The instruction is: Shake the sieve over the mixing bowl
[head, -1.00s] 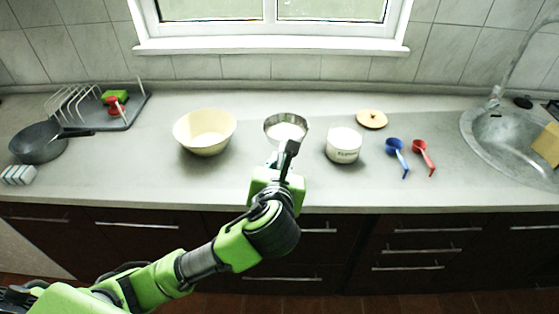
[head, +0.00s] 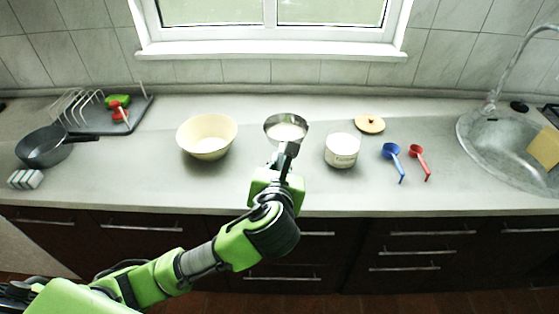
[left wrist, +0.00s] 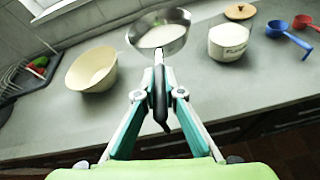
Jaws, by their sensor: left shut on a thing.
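The sieve (head: 285,121) is a round metal pan shape with white powder in it, to the right of the bowl. My left gripper (head: 286,150) is shut on its handle. In the left wrist view the sieve (left wrist: 150,42) looks level, its dark handle between the fingers of my left gripper (left wrist: 159,98). I cannot tell whether it touches the counter. The cream mixing bowl (head: 207,134) stands on the counter apart from the sieve; it also shows in the left wrist view (left wrist: 92,70). My right gripper is not in view.
A white lettered canister (head: 342,151) stands open right of the sieve, near its lid (head: 369,124). Blue (head: 392,150) and red (head: 416,150) scoops lie farther right, before the sink (head: 470,118). A pan (head: 42,148) and dish rack (head: 140,103) are at left.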

